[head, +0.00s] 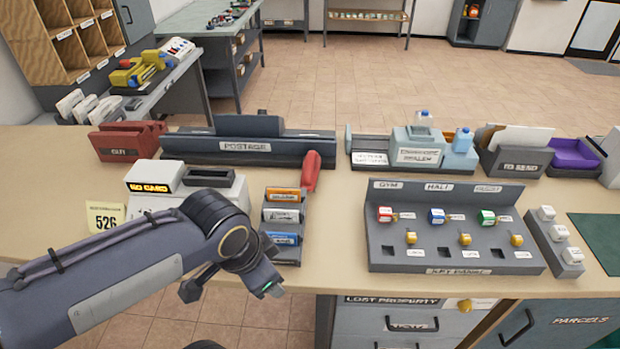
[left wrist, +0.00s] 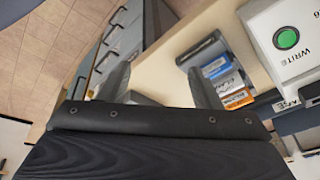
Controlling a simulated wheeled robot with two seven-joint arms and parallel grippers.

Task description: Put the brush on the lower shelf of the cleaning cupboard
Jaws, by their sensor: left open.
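I cannot pick out a brush for certain in either view. A red rounded handle (head: 311,170) stands at the back of the small card rack on the counter, but I cannot tell what it belongs to. A grey open cupboard (head: 480,22) with a red-orange item inside stands far off at the top right; its label is not readable, so I cannot tell whether it is the cleaning cupboard. My left gripper (head: 232,289) is over the counter's front edge, left of the drawers. In the left wrist view its fingers (left wrist: 160,86) are apart and empty. My right gripper is not in view.
The counter (head: 340,220) holds a card rack (head: 284,232), a card machine (head: 150,178), a postage rack (head: 245,147) and a key panel (head: 450,250). Drawers (head: 385,322) are below. Tiled floor (head: 400,80) is clear behind the counter.

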